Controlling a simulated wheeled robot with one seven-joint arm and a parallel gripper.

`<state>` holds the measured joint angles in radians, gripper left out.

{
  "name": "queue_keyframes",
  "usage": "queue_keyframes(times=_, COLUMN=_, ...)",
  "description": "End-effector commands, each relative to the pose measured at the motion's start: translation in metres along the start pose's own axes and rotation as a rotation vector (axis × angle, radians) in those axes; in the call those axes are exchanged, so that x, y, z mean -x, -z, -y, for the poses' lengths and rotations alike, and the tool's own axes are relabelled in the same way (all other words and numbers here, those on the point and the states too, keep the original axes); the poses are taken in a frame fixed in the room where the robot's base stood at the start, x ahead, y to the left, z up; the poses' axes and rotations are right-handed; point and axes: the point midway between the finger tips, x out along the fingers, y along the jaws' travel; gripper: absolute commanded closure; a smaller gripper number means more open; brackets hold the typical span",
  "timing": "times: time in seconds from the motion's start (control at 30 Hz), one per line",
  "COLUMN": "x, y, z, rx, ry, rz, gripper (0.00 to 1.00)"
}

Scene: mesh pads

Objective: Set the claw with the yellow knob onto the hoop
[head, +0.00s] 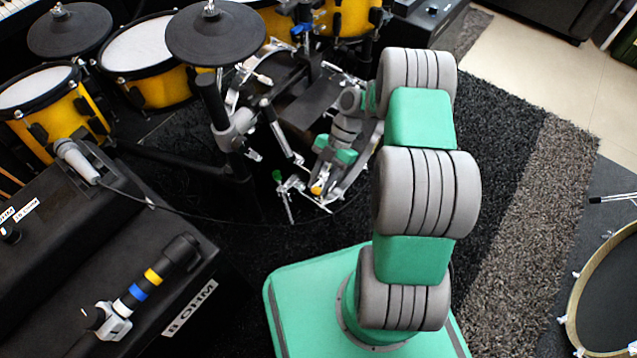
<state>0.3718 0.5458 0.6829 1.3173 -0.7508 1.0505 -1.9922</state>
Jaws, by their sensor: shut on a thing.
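My gripper (331,168) reaches down beside the drum pedal area in the middle of the head view, jaws shut. At its tips is a small claw with a yellow knob (316,190); most of the claw is hidden or too small to make out. A pale curved edge shows just right of and under the gripper; I cannot tell whether the claw touches it. At the right edge, a drum with a pale hoop (574,313) is partly in view, well apart from my gripper.
A green knob (277,175) on a thin metal piece is close left of my gripper. A black stand post (222,115), cymbal pads and yellow drums (45,105) crowd the left and back. A microphone (77,160) lies at left. The dark rug at right is clear.

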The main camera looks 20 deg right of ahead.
Motion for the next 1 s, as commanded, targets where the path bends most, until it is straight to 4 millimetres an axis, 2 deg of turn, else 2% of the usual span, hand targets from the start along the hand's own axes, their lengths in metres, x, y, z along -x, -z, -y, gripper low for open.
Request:
queue_keyframes(times=0.03, x=-0.002, y=-0.001, z=0.006, rx=-0.014, ry=0.012, rz=-0.020, gripper=1.00)
queue_keyframes(times=0.37, x=-0.002, y=-0.001, z=0.007, rx=-0.014, ry=0.013, rz=-0.028, gripper=1.00)
queue_keyframes(times=0.4, x=-0.002, y=-0.001, z=0.007, rx=-0.015, ry=0.014, rz=-0.029, gripper=0.66)
queue_keyframes(times=0.57, x=-0.002, y=0.001, z=0.005, rx=-0.008, ry=0.014, rz=-0.027, gripper=0.53)
queue_keyframes(times=0.83, x=0.001, y=0.002, z=0.002, rx=0.000, ry=0.012, rz=-0.024, gripper=0.53)
queue_keyframes(times=1.0, x=0.027, y=0.002, z=0.002, rx=-0.002, ry=0.009, rz=-0.023, gripper=0.53)
